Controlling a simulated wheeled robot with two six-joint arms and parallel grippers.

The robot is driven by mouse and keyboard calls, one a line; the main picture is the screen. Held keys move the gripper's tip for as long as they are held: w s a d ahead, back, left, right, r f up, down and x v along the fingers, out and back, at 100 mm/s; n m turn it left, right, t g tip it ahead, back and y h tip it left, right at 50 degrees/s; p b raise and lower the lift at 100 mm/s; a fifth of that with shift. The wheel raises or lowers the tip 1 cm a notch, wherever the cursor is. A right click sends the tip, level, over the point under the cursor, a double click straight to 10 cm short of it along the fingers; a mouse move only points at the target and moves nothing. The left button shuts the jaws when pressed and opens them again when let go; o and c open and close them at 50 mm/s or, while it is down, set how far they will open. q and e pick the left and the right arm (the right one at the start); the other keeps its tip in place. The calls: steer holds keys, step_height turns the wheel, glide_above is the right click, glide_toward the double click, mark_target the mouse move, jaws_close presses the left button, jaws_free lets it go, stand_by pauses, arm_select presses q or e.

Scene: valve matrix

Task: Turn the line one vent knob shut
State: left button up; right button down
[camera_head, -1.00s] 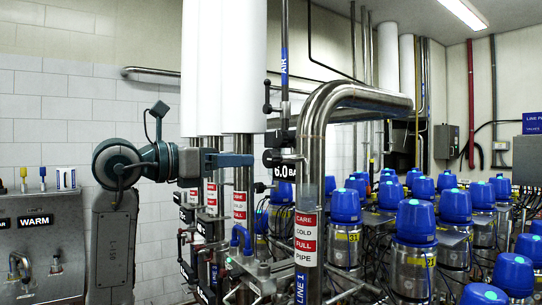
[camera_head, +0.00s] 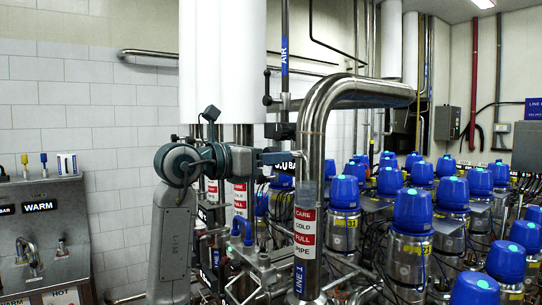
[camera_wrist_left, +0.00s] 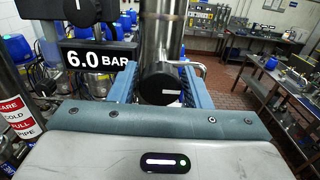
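A black round knob (camera_wrist_left: 160,85) shows in the left wrist view in front of a shiny vertical steel pipe (camera_wrist_left: 162,25). I see no label on it that names line one. My left gripper (camera_head: 288,157) is beside the big bent steel pipe in the head view, its tip in front of the partly hidden 6.0 BAR sign. In the left wrist view its two blue-grey fingers (camera_wrist_left: 160,82) are apart, one on each side of the black knob. I cannot tell whether they touch it. The knob is not clearly seen in the head view. My right gripper is not in view.
The bent steel pipe (camera_head: 312,130) bears a red and white label and the words LINE 1. The 6.0 BAR sign (camera_wrist_left: 97,58) is close left of the fingers. Many blue-capped valves (camera_head: 412,210) crowd the right. A WARM sink panel (camera_head: 40,225) stands left.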

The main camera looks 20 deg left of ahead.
arm_select(q)
steer(key=c, duration=0.6)
steer(key=m+b, duration=0.2)
steer(key=m, duration=0.1)
steer(key=m+b, duration=0.2)
steer(key=m, duration=0.2)
steer(key=shift+m, duration=0.4)
steer(key=m+b, duration=0.1)
steer(key=m, duration=0.4)
steer(key=shift+b, duration=0.35)
steer(key=shift+m+b, duration=0.45)
steer(key=shift+m, duration=2.05)
steer(key=shift+f, duration=0.1)
